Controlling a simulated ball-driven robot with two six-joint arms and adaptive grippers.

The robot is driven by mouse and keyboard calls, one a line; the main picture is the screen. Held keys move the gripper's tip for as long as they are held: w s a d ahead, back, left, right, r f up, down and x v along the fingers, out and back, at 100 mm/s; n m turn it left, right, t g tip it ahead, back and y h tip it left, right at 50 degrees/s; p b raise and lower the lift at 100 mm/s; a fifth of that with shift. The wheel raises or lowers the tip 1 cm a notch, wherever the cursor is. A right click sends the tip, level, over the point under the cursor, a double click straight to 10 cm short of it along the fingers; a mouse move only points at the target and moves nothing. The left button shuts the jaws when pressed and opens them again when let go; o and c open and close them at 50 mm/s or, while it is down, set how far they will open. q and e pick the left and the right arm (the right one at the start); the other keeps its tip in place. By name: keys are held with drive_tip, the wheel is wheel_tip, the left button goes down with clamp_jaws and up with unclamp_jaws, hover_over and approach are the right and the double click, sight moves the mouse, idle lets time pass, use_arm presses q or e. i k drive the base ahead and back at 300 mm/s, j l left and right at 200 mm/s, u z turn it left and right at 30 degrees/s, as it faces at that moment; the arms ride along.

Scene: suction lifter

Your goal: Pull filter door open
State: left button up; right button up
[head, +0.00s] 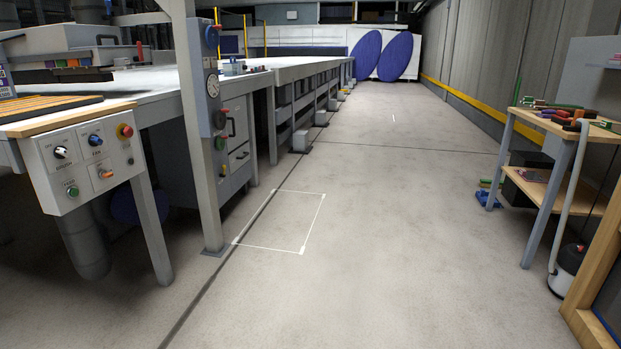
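A grey cabinet (238,172) stands under the long workbench, left of the middle of the head view. Its front has a panel with a dark handle (231,127) near the top and a smaller dark handle (240,155) below. This panel looks like the filter door and appears shut; I cannot read a label on it. A grey post partly hides the cabinet's left side. Neither of my grippers is in view.
A control box (85,160) with knobs and a red button hangs at the bench's left front. The upright post (204,190) stands before the cabinet. A marked floor rectangle (302,250) lies right of it. A tool cart (545,140) stands right; the middle floor is clear.

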sight(237, 125)
drive_tip(key=i, duration=0.6)
drive_tip(key=i+l+u, duration=0.1)
drive_tip(key=i, duration=0.5)
drive_tip(key=i+l, duration=0.15)
drive_tip(key=i, duration=0.45)
drive_tip(key=i+l+u, duration=0.1)
drive_tip(key=i, duration=0.5)
